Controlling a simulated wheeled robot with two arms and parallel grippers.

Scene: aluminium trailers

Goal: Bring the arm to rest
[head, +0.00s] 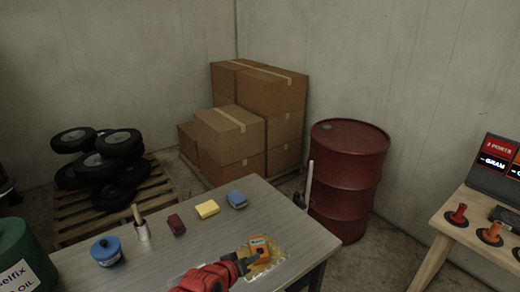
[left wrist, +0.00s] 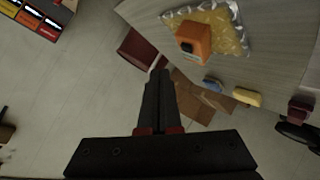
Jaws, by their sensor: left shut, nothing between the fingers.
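My left gripper (head: 246,263) comes in from the lower left of the head view, red arm and dark fingers, above the grey table. In the left wrist view its dark fingers (left wrist: 158,100) are together with nothing between them. An orange block-like thing (left wrist: 194,40) with a dark spot lies on a clear bag of yellowish content (left wrist: 228,18) on the table. The orange thing also shows in the head view (head: 262,246), just beyond the fingertips. I cannot tell the exact gap. My right gripper is in neither view.
On the grey table (head: 150,262) stand a blue can (head: 106,251), a brush in a pot (head: 141,226), a dark red block (head: 176,225), a yellow block (head: 207,209) and a blue block (head: 237,200). A red drum (head: 347,180) stands beyond. A wooden table (head: 470,222) is at right.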

